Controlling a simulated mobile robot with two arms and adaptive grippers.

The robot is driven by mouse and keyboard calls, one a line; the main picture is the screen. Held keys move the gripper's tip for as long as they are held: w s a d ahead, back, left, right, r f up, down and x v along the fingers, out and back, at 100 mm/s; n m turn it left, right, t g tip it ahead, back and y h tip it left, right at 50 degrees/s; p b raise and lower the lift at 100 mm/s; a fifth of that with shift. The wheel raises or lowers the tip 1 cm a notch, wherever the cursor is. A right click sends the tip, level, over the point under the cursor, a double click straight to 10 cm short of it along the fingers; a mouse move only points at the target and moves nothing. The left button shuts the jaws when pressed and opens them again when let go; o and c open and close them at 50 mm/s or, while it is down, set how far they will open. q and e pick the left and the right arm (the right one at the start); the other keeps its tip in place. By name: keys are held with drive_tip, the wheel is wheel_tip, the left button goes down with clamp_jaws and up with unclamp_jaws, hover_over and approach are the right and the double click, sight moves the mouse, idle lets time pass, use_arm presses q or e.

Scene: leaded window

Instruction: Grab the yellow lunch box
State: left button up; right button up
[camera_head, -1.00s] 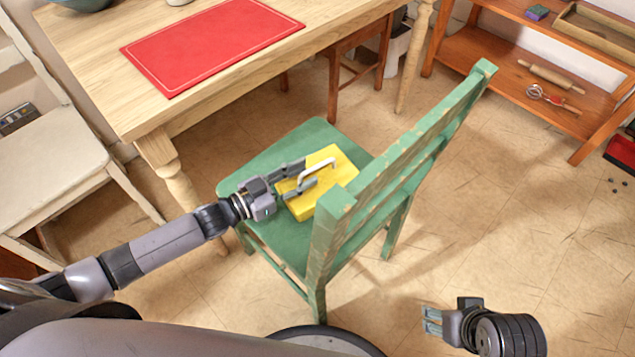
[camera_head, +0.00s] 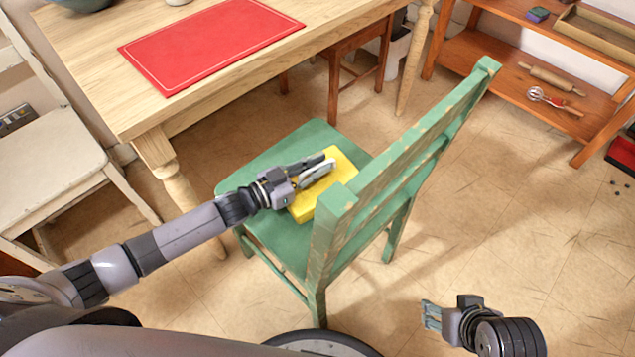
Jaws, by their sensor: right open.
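The yellow lunch box (camera_head: 309,209) lies flat on the seat of the green chair (camera_head: 268,155). Its pale handle is mostly covered by the fingers of my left gripper (camera_head: 322,167). My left gripper reaches in from the left over the box, its fingers at the handle. The fingers look close together, but whether they have closed on the handle is unclear. My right gripper (camera_head: 430,315) is open and empty, low at the right over the floor, well apart from the box.
The chair's slatted back rises to the right of the box. A wooden table (camera_head: 75,48) with a red mat (camera_head: 210,42) stands behind. A white chair (camera_head: 50,155) is at the left, an orange shelf (camera_head: 490,58) at the back right. The floor at the right is largely clear.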

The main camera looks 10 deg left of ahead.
use_arm(q)
clamp_jaws()
drive_tip(key=shift+r, duration=0.15)
idle(0.6)
